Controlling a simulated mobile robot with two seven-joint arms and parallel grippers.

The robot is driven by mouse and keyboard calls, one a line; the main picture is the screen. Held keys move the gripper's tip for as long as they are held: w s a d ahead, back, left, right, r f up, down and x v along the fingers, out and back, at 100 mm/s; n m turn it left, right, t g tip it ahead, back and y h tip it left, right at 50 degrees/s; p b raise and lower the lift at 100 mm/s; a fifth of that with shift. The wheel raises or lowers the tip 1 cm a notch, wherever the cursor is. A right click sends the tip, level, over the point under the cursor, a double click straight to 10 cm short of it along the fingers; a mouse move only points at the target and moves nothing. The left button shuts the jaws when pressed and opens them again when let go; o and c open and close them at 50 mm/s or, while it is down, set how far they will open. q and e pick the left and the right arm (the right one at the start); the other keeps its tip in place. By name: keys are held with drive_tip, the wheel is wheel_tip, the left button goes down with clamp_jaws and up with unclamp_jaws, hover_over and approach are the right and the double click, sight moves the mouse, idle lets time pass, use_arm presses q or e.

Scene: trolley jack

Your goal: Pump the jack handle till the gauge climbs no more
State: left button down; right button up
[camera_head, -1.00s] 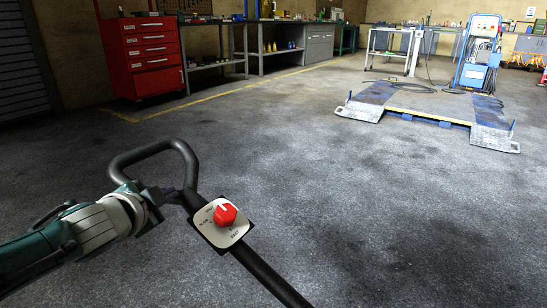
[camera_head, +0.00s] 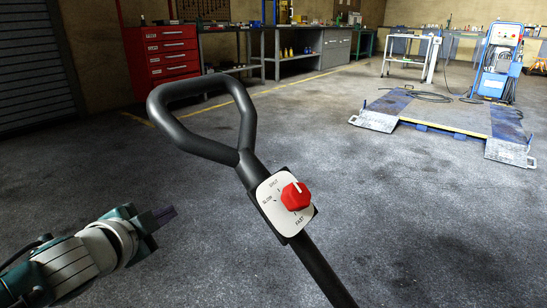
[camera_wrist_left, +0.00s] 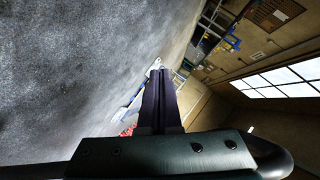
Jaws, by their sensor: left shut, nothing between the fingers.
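The black jack handle (camera_head: 322,270) rises from the lower right of the head view to a rounded loop grip (camera_head: 248,122). A white plate (camera_head: 270,211) with a red knob (camera_head: 296,196) sits on its shaft; the words "SLOW" and "FAST" are legible. My left gripper (camera_head: 165,214) is at the lower left, apart from the handle and below its loop in the picture. Its dark fingers are together and empty, as they also appear in the left wrist view (camera_wrist_left: 160,100). The jack body and the gauge are out of view. My right gripper is not in view.
A red drawer cabinet (camera_head: 165,62) and workbenches stand along the back wall. A low blue-and-grey lift (camera_head: 440,125) with a blue upright unit (camera_head: 497,62) is at the back right. The grey floor between is clear.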

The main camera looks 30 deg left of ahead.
use_arm(q)
drive_tip(key=shift+v, duration=1.1)
drive_tip(key=shift+d+p, duration=0.1)
drive_tip(key=shift+p, duration=0.2)
idle(0.6)
